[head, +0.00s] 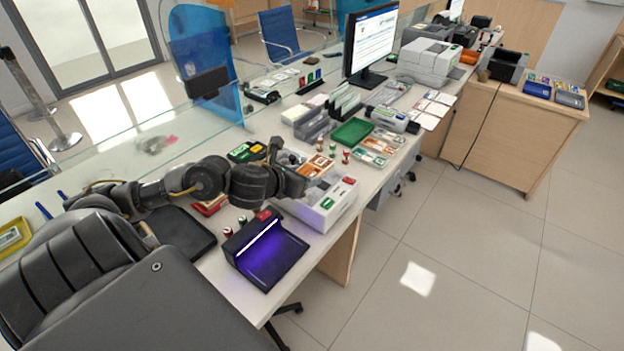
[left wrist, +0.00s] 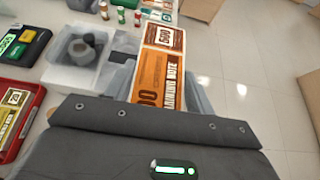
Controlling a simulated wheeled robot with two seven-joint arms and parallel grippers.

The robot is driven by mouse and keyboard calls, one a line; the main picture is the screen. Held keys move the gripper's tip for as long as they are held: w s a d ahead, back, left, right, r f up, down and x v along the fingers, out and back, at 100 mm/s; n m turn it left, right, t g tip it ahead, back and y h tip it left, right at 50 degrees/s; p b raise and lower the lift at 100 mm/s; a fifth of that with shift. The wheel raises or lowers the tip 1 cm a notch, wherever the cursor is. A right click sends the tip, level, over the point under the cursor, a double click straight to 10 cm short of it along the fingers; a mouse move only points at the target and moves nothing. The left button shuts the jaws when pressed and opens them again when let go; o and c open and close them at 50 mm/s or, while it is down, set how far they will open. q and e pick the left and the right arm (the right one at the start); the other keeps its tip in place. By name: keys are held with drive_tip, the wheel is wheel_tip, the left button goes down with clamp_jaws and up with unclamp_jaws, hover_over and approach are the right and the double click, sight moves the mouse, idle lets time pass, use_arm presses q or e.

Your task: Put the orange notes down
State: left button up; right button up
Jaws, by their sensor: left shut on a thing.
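The orange notes (left wrist: 160,72) are a banded orange-and-cream bundle, held between the two fingers of my left gripper (left wrist: 158,92) in the left wrist view. In the head view the orange notes (head: 317,166) stick out beyond my left gripper (head: 300,174), above or just behind the white counting machine (head: 328,203). My left gripper is shut on them. I cannot tell whether the bundle touches anything beneath. The near end of the bundle is hidden by the gripper body. My right gripper is not in view.
A purple-lit black device (head: 266,250) stands at the counter's front edge. A green tray (head: 352,132), several small rolls (head: 346,157) and trays of notes (head: 378,150) lie beyond. A grey-and-white container (left wrist: 75,55) is left of the notes. A glass screen runs along the counter's far side.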

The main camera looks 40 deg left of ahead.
use_arm(q)
drive_tip(key=w+a+f, duration=0.1)
drive_tip(key=w+f, duration=0.1)
drive_tip(key=w, duration=0.1)
drive_tip(key=w+a+f+p, duration=0.1)
drive_tip(key=w+a+f, duration=0.1)
drive_tip(key=w+f, duration=0.1)
drive_tip(key=w+a+f, duration=0.2)
drive_tip(key=w, duration=0.1)
drive_tip(key=shift+a+f, duration=0.15)
drive_tip(key=shift+w+a+f+p, duration=0.3)
drive_tip(key=shift+w+f, duration=0.15)
drive_tip(key=shift+f, duration=0.25)
wheel_tip(320, 180, down, 3)
drive_tip(key=shift+w+r+p, duration=0.1)
drive_tip(key=shift+p, duration=0.65)
drive_tip(key=shift+f, duration=0.25)
